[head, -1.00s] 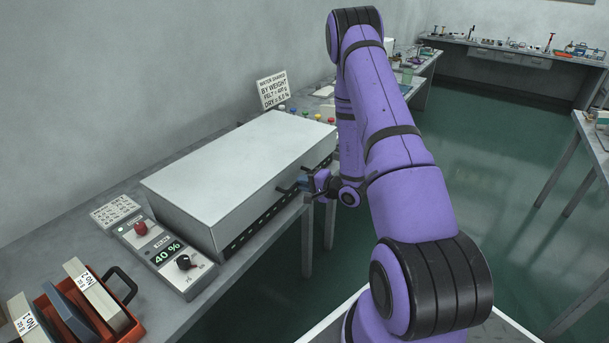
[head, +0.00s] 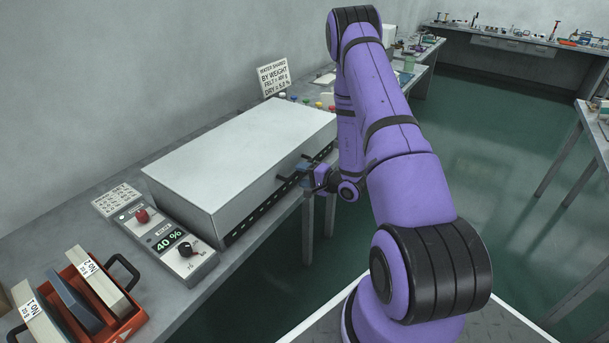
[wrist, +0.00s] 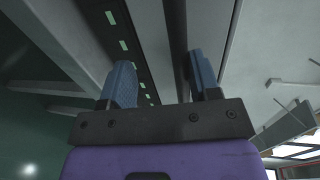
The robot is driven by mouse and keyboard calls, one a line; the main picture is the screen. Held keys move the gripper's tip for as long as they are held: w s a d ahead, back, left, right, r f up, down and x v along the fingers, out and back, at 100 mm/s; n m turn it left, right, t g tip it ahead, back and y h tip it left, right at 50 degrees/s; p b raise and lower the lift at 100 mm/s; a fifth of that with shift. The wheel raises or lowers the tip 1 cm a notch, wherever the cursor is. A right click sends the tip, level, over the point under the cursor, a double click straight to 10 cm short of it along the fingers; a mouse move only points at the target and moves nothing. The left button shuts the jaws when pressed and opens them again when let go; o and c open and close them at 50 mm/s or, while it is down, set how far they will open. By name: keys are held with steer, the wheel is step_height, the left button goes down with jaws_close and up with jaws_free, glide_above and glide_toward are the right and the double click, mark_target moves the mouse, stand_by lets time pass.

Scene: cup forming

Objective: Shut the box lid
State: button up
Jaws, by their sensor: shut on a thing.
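The box (head: 235,155) is a long pale grey case on the left bench. Its flat lid top looks level, and a dark slotted strip (head: 262,222) runs along the lower front. A dark bar handle (head: 288,177) stands out from the front. My gripper (head: 308,177) is at the front face, near the right end, shut on the handle. In the wrist view, the blue fingers of my gripper (wrist: 162,82) lie either side of the dark bar (wrist: 175,40). The slotted strip (wrist: 125,45) shows beside it. I cannot tell whether a gap remains under the lid.
A control panel (head: 165,242) with a red knob and a 40 % display lies left of the box. An orange crate (head: 125,328) holding slabs is at the near left. A sign (head: 273,78) stands behind the box. Open green floor lies to the right.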

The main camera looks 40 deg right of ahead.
steer(key=shift+s+f, duration=0.2)
steer(key=v, duration=1)
steer(key=shift+s+r, duration=0.2)
steer(key=shift+r, duration=0.05)
steer(key=shift+d, duration=0.1)
steer(key=s+a+r+n+g+y, duration=0.2)
steer(key=a+r+n+g+y, duration=0.8)
steer(key=a+r, duration=1.2)
steer(key=s+r+n+h, duration=0.4)
steer(key=s+r+h, duration=1)
steer(key=s+r, duration=0.3)
steer(key=shift+s+a+r+h, duration=0.3)
steer(key=shift+s+r+h, duration=0.1)
steer(key=shift+s, duration=0.15)
